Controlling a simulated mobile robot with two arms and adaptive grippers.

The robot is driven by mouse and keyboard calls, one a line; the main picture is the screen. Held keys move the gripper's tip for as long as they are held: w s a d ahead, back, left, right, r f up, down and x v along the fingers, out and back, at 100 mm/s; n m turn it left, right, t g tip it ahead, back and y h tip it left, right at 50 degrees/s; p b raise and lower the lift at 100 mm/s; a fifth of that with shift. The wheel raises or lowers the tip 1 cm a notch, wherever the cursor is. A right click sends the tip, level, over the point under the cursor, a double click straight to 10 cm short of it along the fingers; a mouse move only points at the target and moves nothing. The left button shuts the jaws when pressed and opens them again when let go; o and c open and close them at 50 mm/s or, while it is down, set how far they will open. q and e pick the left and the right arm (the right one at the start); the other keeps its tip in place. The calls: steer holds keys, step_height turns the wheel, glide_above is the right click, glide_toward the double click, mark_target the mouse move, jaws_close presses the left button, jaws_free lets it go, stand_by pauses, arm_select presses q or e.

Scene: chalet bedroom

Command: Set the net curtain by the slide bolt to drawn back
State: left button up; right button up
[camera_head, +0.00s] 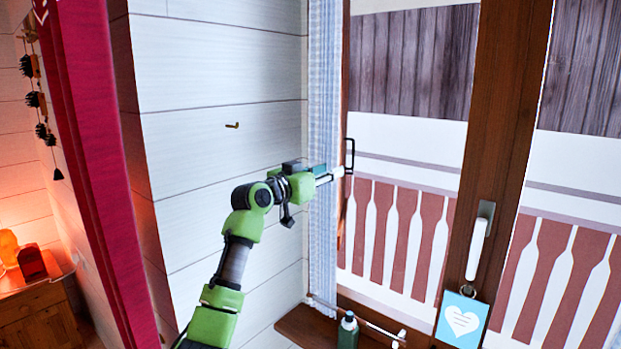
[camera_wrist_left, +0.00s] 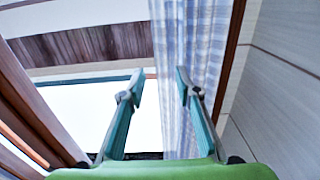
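The net curtain (camera_head: 323,70) is pale blue and white checked. It hangs in a narrow bunch at the left side of the window in the head view. In the left wrist view the curtain (camera_wrist_left: 190,35) hangs just beyond my fingers. My left gripper (camera_head: 338,173) reaches across the curtain at mid height, by the window's left edge. In the left wrist view its teal fingers (camera_wrist_left: 158,87) are apart, with part of the curtain showing between them. I cannot tell whether they touch it. I cannot clearly make out the slide bolt. My right gripper is not in view.
A wooden window post (camera_head: 500,130) carries a white handle (camera_head: 478,245) and a blue heart tag (camera_head: 462,320). A green bottle (camera_head: 348,330) stands on the sill (camera_head: 300,325). A red curtain (camera_head: 85,120) hangs left. A small brass hook (camera_head: 232,126) is on the white wall.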

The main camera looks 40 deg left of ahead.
arm_select(q)
steer(key=s, duration=0.7)
steer(key=shift+s+a, duration=0.15)
steer(key=shift+s, duration=0.25)
